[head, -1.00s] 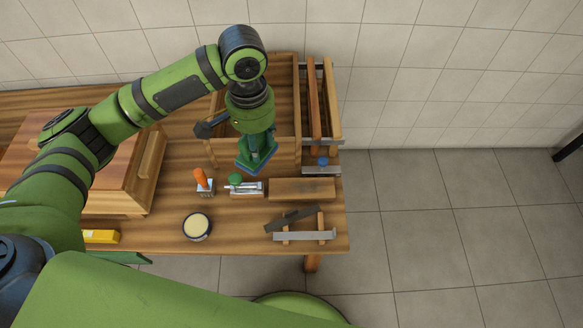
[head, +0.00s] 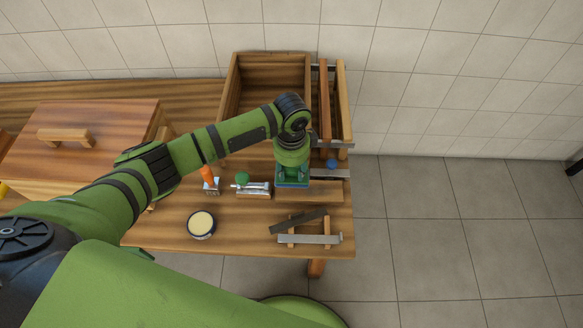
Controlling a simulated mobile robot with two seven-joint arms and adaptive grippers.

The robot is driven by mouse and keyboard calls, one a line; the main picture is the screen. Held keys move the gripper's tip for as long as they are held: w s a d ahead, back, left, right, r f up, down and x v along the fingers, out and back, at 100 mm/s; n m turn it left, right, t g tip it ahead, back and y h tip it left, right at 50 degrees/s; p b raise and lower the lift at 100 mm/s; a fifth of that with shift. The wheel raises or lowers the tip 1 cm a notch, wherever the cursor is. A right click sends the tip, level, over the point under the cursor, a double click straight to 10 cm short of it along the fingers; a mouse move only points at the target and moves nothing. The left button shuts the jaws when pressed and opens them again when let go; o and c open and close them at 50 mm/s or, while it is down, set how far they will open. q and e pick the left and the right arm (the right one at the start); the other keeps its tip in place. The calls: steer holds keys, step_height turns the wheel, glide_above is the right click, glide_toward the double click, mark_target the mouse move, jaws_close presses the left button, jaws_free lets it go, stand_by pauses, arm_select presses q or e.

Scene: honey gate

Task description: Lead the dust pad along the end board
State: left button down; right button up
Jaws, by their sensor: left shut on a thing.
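My left gripper (head: 292,172) points down and is shut on the dust pad (head: 292,184), a flat pad with a blue edge. The gripper hides most of the pad. A flat brown wooden board (head: 318,193), apparently the end board, lies near the bench's right end. The pad is over the board's left part and covers some of it. I cannot tell whether the pad touches the board. My right gripper is not in view.
Left of the board are a green-knobbed metal tool (head: 253,188) and an orange-handled tool (head: 209,180). In front are a round tin (head: 201,224) and metal bars on wooden strips (head: 310,239). Behind stand an open wooden box (head: 236,90) and a wooden rack (head: 342,100).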

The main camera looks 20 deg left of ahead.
mark_target(291, 175)
arm_select(q)
steer(key=shift+r+p, duration=0.15)
steer(key=shift+p, duration=0.2)
step_height(291, 175, down, 5)
steer(key=shift+s+r+b, duration=0.1)
steer(key=shift+r+b, duration=0.05)
steer(key=shift+b, duration=1.1)
steer(key=w+d+b, duration=0.1)
steer(key=d, duration=0.3)
steer(key=w+d+b, duration=0.1)
steer(key=d, duration=0.2)
steer(key=w+d+b, duration=0.1)
steer(key=d+b, duration=0.1)
steer(key=d, duration=0.2)
steer(key=shift+w+d, duration=0.3)
steer(key=shift+w+d+r, duration=0.15)
steer(key=shift+d+r, duration=0.05)
steer(key=shift+d, duration=0.4)
steer(key=shift+f, duration=0.2)
steer(key=shift+f, duration=0.1)
